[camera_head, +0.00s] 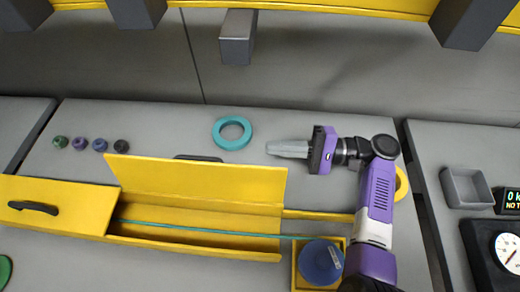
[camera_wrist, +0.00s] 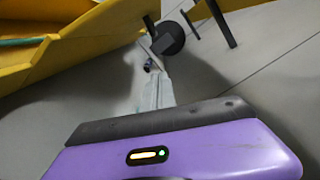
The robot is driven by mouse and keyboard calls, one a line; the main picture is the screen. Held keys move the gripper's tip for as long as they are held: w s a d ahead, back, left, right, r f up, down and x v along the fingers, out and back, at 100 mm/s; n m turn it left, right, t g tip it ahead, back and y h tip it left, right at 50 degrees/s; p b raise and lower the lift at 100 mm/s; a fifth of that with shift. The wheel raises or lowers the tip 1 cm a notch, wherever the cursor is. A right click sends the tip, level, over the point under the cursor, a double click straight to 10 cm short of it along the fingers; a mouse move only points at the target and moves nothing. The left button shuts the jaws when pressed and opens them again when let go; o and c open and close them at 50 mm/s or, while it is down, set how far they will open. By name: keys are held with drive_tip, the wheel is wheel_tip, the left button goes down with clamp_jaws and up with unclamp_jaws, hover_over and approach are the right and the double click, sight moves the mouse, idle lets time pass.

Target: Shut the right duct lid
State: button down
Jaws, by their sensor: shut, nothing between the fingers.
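The right duct lid (camera_head: 196,181) is a yellow panel that stands open, tilted up along the back of the yellow duct (camera_head: 190,248). Part of its dark handle (camera_head: 198,158) shows behind its top edge. A teal cable (camera_head: 205,229) runs along inside the open duct and out to the right. My gripper (camera_head: 270,149) is shut and empty, to the right of the lid's upper right corner and apart from it in the head view. Its grey fingers also show in the wrist view (camera_wrist: 152,72), with yellow duct parts (camera_wrist: 62,42) at the upper left.
The left duct lid (camera_head: 62,203) lies shut, with a black handle (camera_head: 33,208). A teal ring (camera_head: 232,133) lies behind the right lid. Several small round pieces (camera_head: 100,145) sit at the back left. A blue spool (camera_head: 321,262) sits at the duct's right end.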

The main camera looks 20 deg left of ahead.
drive_tip(key=s+a+r+p, duration=0.1)
drive_tip(key=s+a+p, duration=0.3)
drive_tip(key=s+a, duration=0.2)
drive_tip(key=shift+a+r, duration=0.4)
drive_tip(key=shift+a, duration=0.8)
drive_tip(key=shift+r, duration=0.1)
